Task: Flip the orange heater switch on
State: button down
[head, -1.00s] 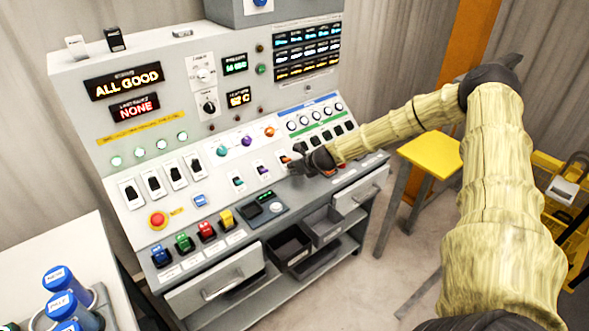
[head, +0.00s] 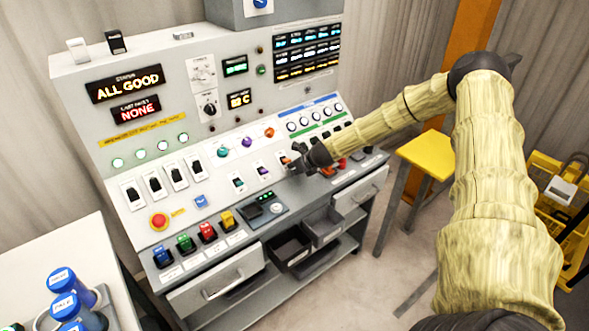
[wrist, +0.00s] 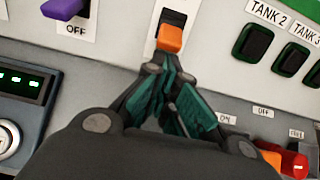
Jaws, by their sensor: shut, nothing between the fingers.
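The orange heater switch (wrist: 170,38) is a rocker with an orange lower end and a black upper part, on a white plate at the top middle of the wrist view. In the head view the switch (head: 285,160) is a small orange spot on the sloped panel, partly hidden by my gripper. My gripper (wrist: 163,70) is shut and empty. Its fingertips are just below the orange end in the wrist view, very close to it; I cannot tell whether they touch. The gripper (head: 292,163) also shows against the panel in the head view. Any label below the switch is hidden.
A purple switch (wrist: 66,8) with an "OFF" label is to the left. Black tank switches (wrist: 253,42) are to the right. A red knob (wrist: 291,163) is low on the right. A yellow stool (head: 440,160) stands right of the console.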

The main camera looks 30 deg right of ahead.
aim_at(289, 161)
jog(key=shift+r+g+p, duration=0.25)
jog(key=shift+g+p, duration=0.05)
jog(key=shift+p, duration=0.25)
dwell(0.4)
jog(key=shift+w+r+p, duration=0.1)
jog(key=shift+r+p, duration=0.3)
jog(key=shift+p, duration=0.2)
jog(key=shift+w+a+r, duration=0.1)
jog(key=shift+w+r, duration=0.2)
jog(key=shift+r, duration=0.45)
jog(key=shift+r+p, duration=0.45)
jog(key=shift+r, duration=0.35)
jog(key=shift+r, duration=0.1)
notch_tip(289, 161, up, 10)
jog(key=w+p, duration=0.1)
jog(key=p, duration=0.6)
jog(key=shift+w+f, duration=0.2)
jog(key=shift+w, duration=0.05)
